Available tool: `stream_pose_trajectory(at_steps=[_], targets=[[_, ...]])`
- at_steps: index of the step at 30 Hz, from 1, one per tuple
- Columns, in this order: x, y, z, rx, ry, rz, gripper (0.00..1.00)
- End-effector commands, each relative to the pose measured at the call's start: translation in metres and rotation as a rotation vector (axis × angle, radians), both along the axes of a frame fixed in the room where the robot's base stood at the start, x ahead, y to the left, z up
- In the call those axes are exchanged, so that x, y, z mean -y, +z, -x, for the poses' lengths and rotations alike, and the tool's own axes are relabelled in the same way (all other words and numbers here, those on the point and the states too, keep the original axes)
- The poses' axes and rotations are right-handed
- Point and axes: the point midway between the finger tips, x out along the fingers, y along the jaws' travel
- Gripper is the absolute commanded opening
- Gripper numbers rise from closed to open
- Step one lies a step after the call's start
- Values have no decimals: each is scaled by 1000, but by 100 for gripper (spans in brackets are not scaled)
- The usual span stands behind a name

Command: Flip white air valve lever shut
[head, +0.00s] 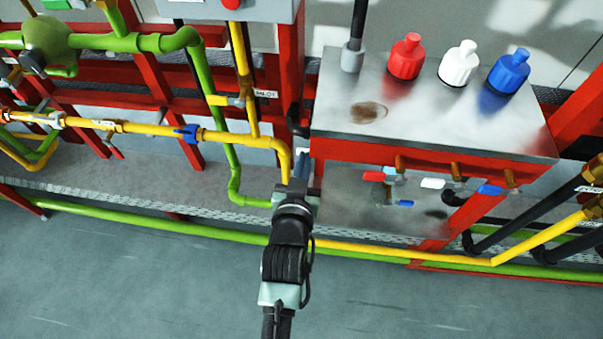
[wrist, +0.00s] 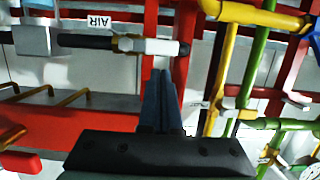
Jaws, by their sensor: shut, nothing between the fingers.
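The white lever (wrist: 150,46) shows in the wrist view beside an upside-down AIR label (wrist: 98,20). It lies roughly along a black pipe (wrist: 85,41), with a brass-coloured valve body partly visible at its left end. My gripper (wrist: 160,76) is shut and empty. Its fingertips are just below the lever in the picture; I cannot tell whether they touch it. In the head view my gripper (head: 301,172) reaches in at the left side of the metal cabinet, and I cannot make out the AIR lever there.
The metal cabinet (head: 340,100) carries red (head: 406,58), white (head: 459,64) and blue (head: 508,71) bottles. Another white lever (head: 432,183) is on its front. Yellow (head: 240,138) and green pipes (head: 232,165) run close left of my gripper. The floor in front (head: 150,280) is clear.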

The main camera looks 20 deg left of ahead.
Motion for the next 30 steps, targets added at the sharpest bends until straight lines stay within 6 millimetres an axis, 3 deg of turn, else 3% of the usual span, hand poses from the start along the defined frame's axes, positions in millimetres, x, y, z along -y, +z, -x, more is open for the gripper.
stream_pose_trajectory(at_steps=[3, 9, 30], targets=[[-4, -4, -17, 1, 0, 1, 0], [-8, -8, -30, 0, -1, 1, 0], [-10, -12, -41, 25, 1, 81, 0]])
